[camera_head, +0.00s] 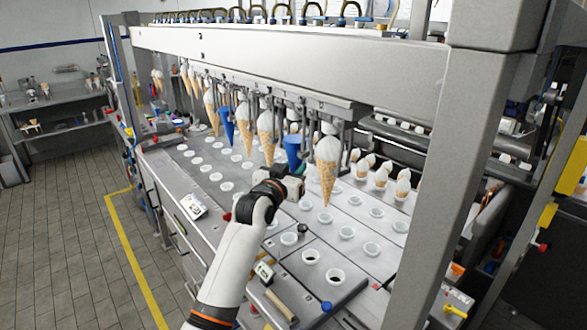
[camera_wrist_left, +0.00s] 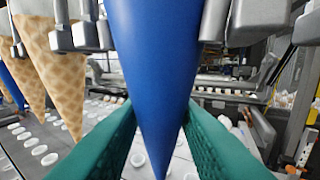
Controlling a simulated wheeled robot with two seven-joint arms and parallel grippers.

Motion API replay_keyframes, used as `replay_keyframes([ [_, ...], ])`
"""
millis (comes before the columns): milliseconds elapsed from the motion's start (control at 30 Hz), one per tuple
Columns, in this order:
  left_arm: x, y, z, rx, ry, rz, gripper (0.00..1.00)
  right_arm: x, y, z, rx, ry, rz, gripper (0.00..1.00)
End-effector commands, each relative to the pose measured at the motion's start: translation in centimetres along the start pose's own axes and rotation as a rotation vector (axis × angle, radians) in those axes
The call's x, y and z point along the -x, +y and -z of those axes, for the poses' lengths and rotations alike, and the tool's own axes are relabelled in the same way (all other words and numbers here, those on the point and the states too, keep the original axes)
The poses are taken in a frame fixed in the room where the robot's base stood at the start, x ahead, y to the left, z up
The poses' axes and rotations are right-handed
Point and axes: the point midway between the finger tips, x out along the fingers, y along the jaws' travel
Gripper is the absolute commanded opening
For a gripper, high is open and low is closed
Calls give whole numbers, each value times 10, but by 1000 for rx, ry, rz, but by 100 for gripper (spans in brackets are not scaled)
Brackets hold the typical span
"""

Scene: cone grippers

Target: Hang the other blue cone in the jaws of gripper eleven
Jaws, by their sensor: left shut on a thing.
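A blue cone (camera_head: 292,148) stands upright, point down, in the row of hanging cones in the head view. It fills the middle of the left wrist view (camera_wrist_left: 157,60). My left gripper (camera_head: 293,182) is shut on its lower part, with a teal finger on each side. The cone's top is outside the wrist view, and I cannot tell whether the machine's grey jaws hold it. Another blue cone (camera_head: 228,124) hangs farther left in the row; part of it shows at the left of the wrist view (camera_wrist_left: 12,85). I cannot read any jaw numbers. My right gripper is not in view.
White-topped wafer cones hang on both sides, the nearest wafer cone (camera_head: 327,175) just right of my gripper. Below is a grey deck (camera_head: 325,245) with rows of white cups. A thick post (camera_head: 455,170) stands at the right.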

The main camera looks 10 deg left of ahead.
Motion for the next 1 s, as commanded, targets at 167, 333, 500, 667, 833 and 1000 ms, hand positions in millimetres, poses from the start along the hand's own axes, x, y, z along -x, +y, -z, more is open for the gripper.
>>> replay_keyframes([
  [167, 0, 0, 1, 0, 0, 0, 12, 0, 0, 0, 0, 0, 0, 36],
  [333, 0, 0, 1, 0, 0, 0, 12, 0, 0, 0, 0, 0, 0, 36],
  [500, 0, 0, 1, 0, 0, 0, 53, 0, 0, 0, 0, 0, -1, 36],
  [667, 0, 0, 1, 0, 0, 0, 54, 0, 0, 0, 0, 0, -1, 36],
  [833, 0, 0, 1, 0, 1, 0, 69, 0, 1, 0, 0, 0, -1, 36],
  [1000, 0, 0, 1, 0, 1, 0, 69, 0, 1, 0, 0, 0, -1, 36],
])
